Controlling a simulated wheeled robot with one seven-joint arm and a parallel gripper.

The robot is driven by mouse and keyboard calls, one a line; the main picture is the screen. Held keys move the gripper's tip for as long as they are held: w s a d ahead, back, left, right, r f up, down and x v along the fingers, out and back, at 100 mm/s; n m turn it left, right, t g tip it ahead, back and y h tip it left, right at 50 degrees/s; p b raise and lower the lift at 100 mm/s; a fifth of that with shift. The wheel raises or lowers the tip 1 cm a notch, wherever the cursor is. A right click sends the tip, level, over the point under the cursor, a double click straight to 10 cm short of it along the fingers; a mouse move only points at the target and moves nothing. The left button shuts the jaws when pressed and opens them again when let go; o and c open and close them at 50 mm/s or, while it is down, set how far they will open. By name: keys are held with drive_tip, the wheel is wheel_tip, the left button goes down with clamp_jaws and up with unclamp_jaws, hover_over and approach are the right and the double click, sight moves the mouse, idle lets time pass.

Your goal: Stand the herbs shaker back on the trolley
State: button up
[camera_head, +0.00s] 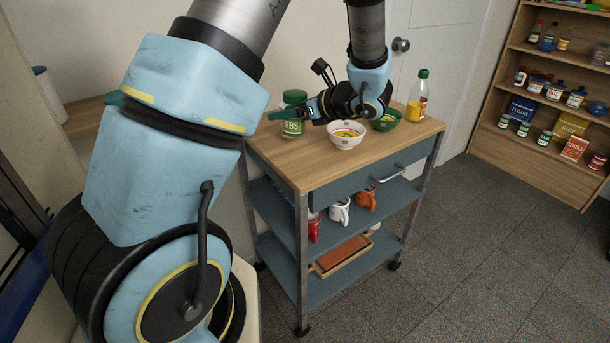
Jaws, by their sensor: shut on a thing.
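The herbs shaker (292,128) is a green-lidded jar with a green label, at the left end of the trolley's wooden top (310,176). It looks upright. My gripper (294,114) reaches in from the right and is shut on the shaker, its green fingertips across the upper body. The shaker's base is at or just above the wood near the back left edge; I cannot tell if it touches. Part of the shaker is hidden behind the fingers.
A bottle with a green cap (418,97) stands at the far right. Mugs (340,211) are on the shelf below. The trolley top's front left is clear.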

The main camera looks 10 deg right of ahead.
drive_tip(key=shift+s+d+r+n, duration=0.2)
drive_tip(key=shift+s+d+r, duration=0.05)
drive_tip(key=shift+d, duration=0.15)
drive_tip(key=shift+s+d+r+n, duration=0.2)
drive_tip(key=shift+d+r, duration=0.05)
drive_tip(key=shift+d, duration=0.15)
drive_tip(key=shift+s+d, duration=0.2)
drive_tip(key=shift+s, duration=0.05)
wheel_tip(320, 180, down, 9)
drive_tip(key=shift+f+p, duration=0.1)
drive_tip(key=shift+p, duration=0.75)
drive_tip(key=shift+f, duration=0.1)
drive_tip(key=shift+f, duration=0.15)
drive_tip(key=o, duration=1.4)
